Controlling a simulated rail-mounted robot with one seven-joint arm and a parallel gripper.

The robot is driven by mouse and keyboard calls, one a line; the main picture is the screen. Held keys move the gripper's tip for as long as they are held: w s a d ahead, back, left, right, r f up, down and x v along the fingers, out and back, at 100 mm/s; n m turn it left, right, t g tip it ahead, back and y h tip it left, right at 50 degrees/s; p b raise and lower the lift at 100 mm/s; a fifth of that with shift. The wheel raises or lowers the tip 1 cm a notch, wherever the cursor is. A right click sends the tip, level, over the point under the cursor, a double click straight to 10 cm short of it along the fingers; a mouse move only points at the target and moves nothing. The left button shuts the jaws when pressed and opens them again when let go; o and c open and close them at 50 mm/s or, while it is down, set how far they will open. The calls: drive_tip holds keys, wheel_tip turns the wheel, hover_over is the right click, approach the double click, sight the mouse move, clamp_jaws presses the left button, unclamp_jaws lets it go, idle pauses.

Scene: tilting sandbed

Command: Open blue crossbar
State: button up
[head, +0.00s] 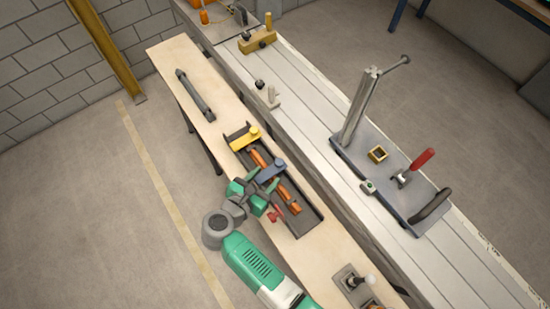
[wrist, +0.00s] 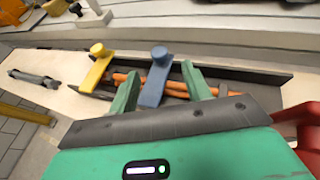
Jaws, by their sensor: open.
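The blue crossbar (head: 271,169) lies across a dark open-topped tray (head: 309,222), over orange pieces inside it. In the wrist view the blue crossbar (wrist: 154,82) has a round knob at its far end and stands between my two green fingertips. My gripper (head: 262,188) is open at the near side of the tray, close to the near end of the bar. In the wrist view my gripper (wrist: 162,88) shows a gap on both sides of the bar. I cannot tell whether either finger touches it.
A yellow crossbar (head: 246,139) with a knob crosses the tray further left and back. A dark grey bar (head: 195,94) lies on the wooden bench (head: 172,56). A fixture plate (head: 350,155) with a post and red handle stands on the long grey bed to the right.

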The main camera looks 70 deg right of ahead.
sight(278, 163)
drive_tip(key=x, duration=0.7)
drive_tip(key=shift+r+b, duration=0.1)
drive_tip(key=shift+b, duration=0.3)
clamp_jaws()
drive_tip(key=shift+w, duration=0.1)
